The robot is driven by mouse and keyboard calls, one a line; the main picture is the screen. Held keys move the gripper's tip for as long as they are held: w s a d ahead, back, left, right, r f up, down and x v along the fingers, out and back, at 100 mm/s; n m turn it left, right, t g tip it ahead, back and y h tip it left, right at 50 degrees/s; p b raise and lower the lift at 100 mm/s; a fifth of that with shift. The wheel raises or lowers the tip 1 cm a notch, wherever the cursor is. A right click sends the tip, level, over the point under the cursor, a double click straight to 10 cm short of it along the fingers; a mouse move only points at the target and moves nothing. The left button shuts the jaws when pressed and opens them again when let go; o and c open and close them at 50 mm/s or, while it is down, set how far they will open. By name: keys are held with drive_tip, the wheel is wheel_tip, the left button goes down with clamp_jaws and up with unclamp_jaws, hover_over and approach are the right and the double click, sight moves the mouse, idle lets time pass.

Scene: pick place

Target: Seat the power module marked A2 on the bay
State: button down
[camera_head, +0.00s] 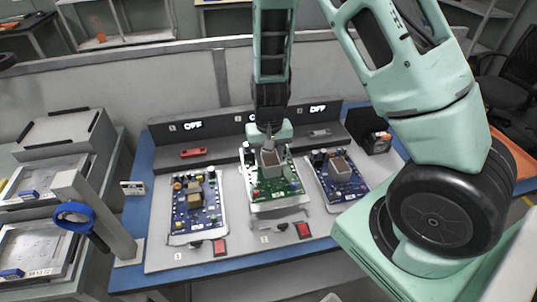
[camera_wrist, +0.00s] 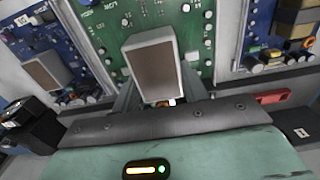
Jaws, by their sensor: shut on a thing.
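My gripper (camera_head: 268,140) is shut on a box-shaped power module (camera_head: 270,162) with a grey frame and a brownish face. The module also shows between my fingers in the wrist view (camera_wrist: 152,65). No A2 mark can be read on it. It is over the upper part of the middle green circuit board (camera_head: 275,190), which also shows in the wrist view (camera_wrist: 110,32). I cannot tell whether the module touches the board. My fingers and the module hide the board beneath them.
A blue board (camera_head: 192,205) lies left; another blue board at right carries a similar module (camera_head: 340,168). A red piece (camera_head: 194,153) lies behind the left board. A post with a blue ring (camera_head: 75,215) stands at left.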

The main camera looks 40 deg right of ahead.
drive_tip(key=shift+f+b, duration=1.95)
drive_tip(key=shift+f, duration=0.6)
drive_tip(key=shift+s, duration=0.1)
drive_tip(key=shift+f+b, duration=0.55)
drive_tip(key=shift+f, duration=0.5)
idle(0.6)
drive_tip(key=c, duration=0.7)
unclamp_jaws()
drive_tip(key=c, duration=0.3)
drive_tip(key=shift+c, duration=0.2)
